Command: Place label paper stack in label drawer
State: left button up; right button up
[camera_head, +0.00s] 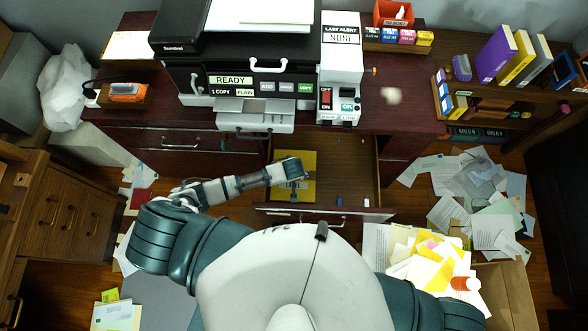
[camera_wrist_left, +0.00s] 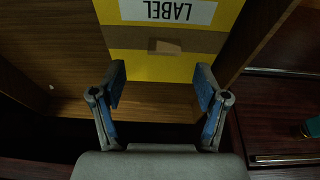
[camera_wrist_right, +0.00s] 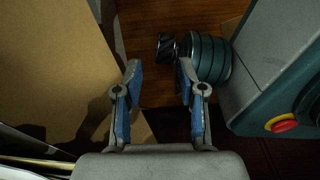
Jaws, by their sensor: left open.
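The yellow label paper stack (camera_head: 308,160) lies flat in the left part of the open drawer (camera_head: 350,170) below the printer. In the left wrist view the stack (camera_wrist_left: 165,67) shows a brown band and a white LABEL strip. My left gripper (camera_head: 293,179) is over the stack's near part in the head view. In the left wrist view my left gripper (camera_wrist_left: 161,85) is open, with nothing between its fingers and the stack just beyond the tips. My right gripper (camera_wrist_right: 159,75) is open and empty in the right wrist view; the head view does not show it.
The drawer front (camera_head: 325,214) stands close to my body. The printer (camera_head: 250,85) sits on the desk above. An open box of papers (camera_head: 500,290) is at lower right, and it seems to show in the right wrist view (camera_wrist_right: 55,70). Loose papers (camera_head: 480,190) cover the floor at right.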

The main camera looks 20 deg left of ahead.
pick_arm(q)
jog(key=r, duration=0.1)
jog(key=s+a+r, duration=0.1)
jog(key=r, duration=0.2)
jog(key=shift+s+a+r+p, duration=0.2)
jog(key=shift+p, duration=0.2)
pick_arm(e)
jog(key=s, duration=0.3)
jog(key=shift+s+a+r, duration=0.1)
jog(key=shift+a, duration=0.2)
